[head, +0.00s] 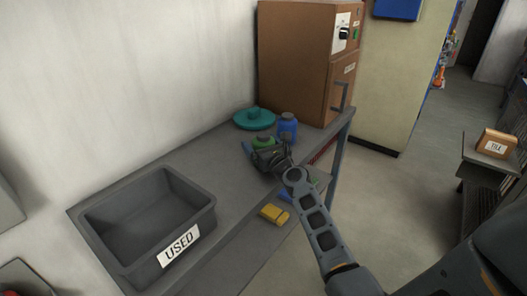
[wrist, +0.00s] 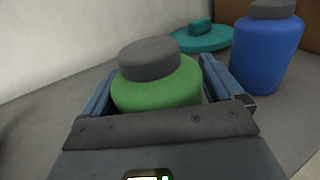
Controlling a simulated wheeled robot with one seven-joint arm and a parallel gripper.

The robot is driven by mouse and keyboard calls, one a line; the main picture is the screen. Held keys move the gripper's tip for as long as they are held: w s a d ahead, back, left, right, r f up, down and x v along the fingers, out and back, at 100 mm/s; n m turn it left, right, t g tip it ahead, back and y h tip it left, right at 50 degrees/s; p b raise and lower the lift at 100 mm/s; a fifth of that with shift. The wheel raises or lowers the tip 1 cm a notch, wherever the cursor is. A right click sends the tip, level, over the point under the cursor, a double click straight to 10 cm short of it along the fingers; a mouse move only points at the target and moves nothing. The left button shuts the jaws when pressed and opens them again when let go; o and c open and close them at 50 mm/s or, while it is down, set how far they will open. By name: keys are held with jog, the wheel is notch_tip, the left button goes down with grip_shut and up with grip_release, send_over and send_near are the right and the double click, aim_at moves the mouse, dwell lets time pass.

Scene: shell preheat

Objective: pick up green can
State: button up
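The green can (wrist: 155,92), with a grey lid, stands upright on the grey worktop. In the head view the green can (head: 263,141) is partly covered by my gripper. My gripper (head: 259,148) reaches in low over the worktop from the front right. In the wrist view my gripper (wrist: 158,80) has one blue finger on each side of the can. A narrow gap seems to show between the can and the right finger, so I see the fingers as open around it. The can's lower part is hidden behind the gripper body.
A blue can (head: 287,126) stands close to the right, behind it a teal lidded dish (head: 254,118). A brown oven cabinet (head: 300,65) stands at the back. A grey bin marked USED (head: 185,237) sits at left.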

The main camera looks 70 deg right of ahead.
jog(key=c, duration=1)
jog(key=shift+c, duration=0.4)
jog(key=shift+r, duration=0.2)
